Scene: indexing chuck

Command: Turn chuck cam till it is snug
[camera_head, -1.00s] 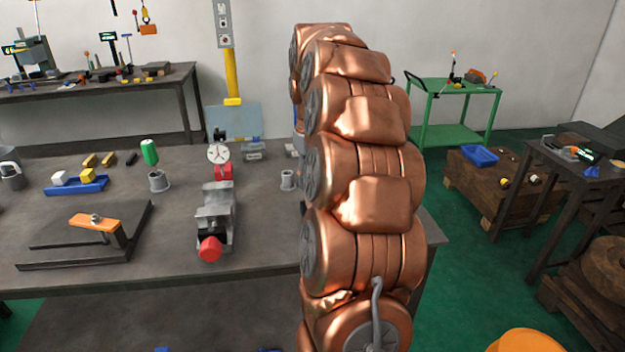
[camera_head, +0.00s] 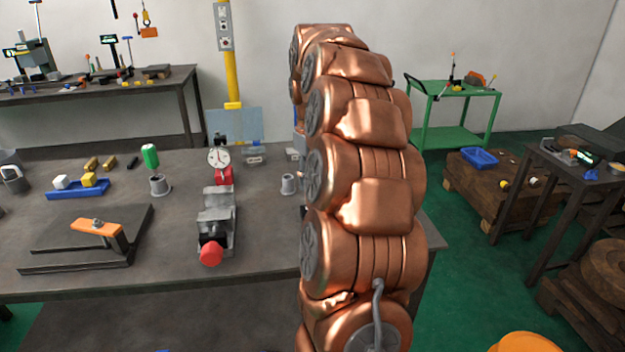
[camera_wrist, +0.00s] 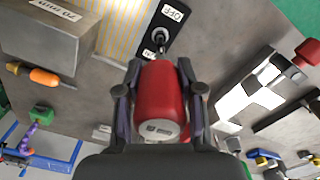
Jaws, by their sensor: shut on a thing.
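In the wrist view my gripper (camera_wrist: 160,82) is shut on a red cylindrical handle (camera_wrist: 160,100), one finger on each side. A short metal shaft (camera_wrist: 157,47) leads from the handle's far end to a round socket on a black plate (camera_wrist: 174,28). The plate carries two white labels; one reads OFF, the other is partly covered. Whether the shaft is fully seated I cannot tell. In the head view my own arm hides the gripper and the handle.
A grey lettered block (camera_wrist: 45,42) and an orange-handled tool (camera_wrist: 42,76) lie left in the wrist view. In the head view a vise (camera_head: 216,215) with a red knob, a dial gauge (camera_head: 218,158) and a blue tray (camera_head: 78,189) stand on the bench (camera_head: 180,270).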

